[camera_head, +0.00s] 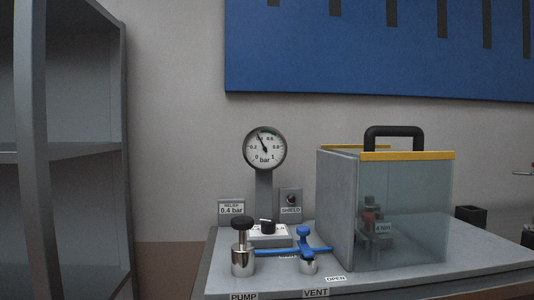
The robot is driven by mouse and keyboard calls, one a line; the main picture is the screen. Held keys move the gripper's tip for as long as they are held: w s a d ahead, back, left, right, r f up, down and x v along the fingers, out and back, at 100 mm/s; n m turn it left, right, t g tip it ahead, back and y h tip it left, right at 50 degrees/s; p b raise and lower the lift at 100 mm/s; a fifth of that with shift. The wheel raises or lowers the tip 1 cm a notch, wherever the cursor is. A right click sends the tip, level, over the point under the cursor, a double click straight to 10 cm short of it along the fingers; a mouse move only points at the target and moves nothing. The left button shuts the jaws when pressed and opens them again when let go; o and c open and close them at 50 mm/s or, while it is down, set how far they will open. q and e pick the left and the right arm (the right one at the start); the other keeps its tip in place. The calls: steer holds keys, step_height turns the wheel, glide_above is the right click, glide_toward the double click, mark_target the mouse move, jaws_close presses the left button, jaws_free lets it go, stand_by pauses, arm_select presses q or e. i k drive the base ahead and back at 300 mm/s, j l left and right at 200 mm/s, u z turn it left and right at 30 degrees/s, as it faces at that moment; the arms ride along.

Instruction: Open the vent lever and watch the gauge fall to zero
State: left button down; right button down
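The round pressure gauge (265,148), marked in bar, stands on a grey post at the back of the bench panel. Its needle points up and slightly left, near the 0.4 mark, clear of 0. The blue vent lever (304,246) sits on a silver valve body (308,266) behind the VENT label (315,293). Its blue bar lies roughly crosswise, left to right. An OPEN label (336,279) lies to the front right of the valve. Neither of my grippers is in view, and nothing touches the lever.
A black-knobbed pump (242,248) stands left of the lever. A clear-fronted shield box (405,215) with a black handle (394,135) stands close on the right. Grey shelving (88,150) rises at the left. The space above the lever looks clear.

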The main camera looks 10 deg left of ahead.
mark_target(303, 231)
steer(key=k+j+u, duration=0.1)
steer(key=k, duration=0.35)
steer(key=k+j+u, duration=0.1)
steer(key=k+j, duration=0.15)
steer(key=k, duration=0.2)
